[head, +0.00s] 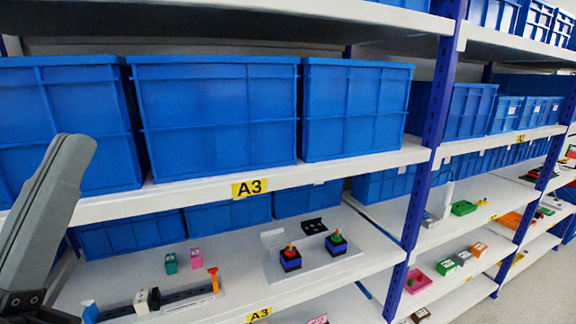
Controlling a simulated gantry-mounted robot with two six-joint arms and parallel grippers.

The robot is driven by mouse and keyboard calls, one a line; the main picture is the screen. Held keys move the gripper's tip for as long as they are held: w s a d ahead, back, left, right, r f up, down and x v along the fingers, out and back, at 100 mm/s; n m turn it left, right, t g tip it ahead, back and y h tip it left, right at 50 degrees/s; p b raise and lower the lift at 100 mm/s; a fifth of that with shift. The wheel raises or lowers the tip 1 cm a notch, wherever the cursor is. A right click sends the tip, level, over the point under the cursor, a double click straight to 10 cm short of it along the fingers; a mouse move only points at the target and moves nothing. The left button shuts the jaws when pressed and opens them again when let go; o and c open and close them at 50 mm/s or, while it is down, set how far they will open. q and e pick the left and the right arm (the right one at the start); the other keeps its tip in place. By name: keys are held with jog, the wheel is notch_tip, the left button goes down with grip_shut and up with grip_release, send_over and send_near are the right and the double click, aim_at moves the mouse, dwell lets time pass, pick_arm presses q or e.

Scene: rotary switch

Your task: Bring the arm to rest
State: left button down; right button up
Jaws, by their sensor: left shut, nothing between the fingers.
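My left gripper (74,150) stands at the left edge, its grey fingers pointing up and together, with nothing held. It is in front of the shelf and appears apart from it. Two rotary switches sit on the middle shelf: one has a dark blue and black body with a red-orange knob (290,258), the other a similar body with a green knob (336,243). They stand on a pale plate (315,268). My gripper is well to the left of both switches. My right gripper is not in view.
Large blue bins (215,115) fill the upper shelf (330,168). A black rail (185,297), an orange hammer-like piece (213,279), and small green (171,263) and pink (195,257) blocks lie left of the switches. A blue upright post (433,125) stands to the right.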

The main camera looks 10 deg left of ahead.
pick_arm(q)
notch_tip(320, 180, up, 21)
jog(key=p, duration=1.7)
jog(key=shift+r+h+p, duration=0.15)
jog(key=shift+h+p, duration=0.15)
jog(key=shift+p, duration=0.05)
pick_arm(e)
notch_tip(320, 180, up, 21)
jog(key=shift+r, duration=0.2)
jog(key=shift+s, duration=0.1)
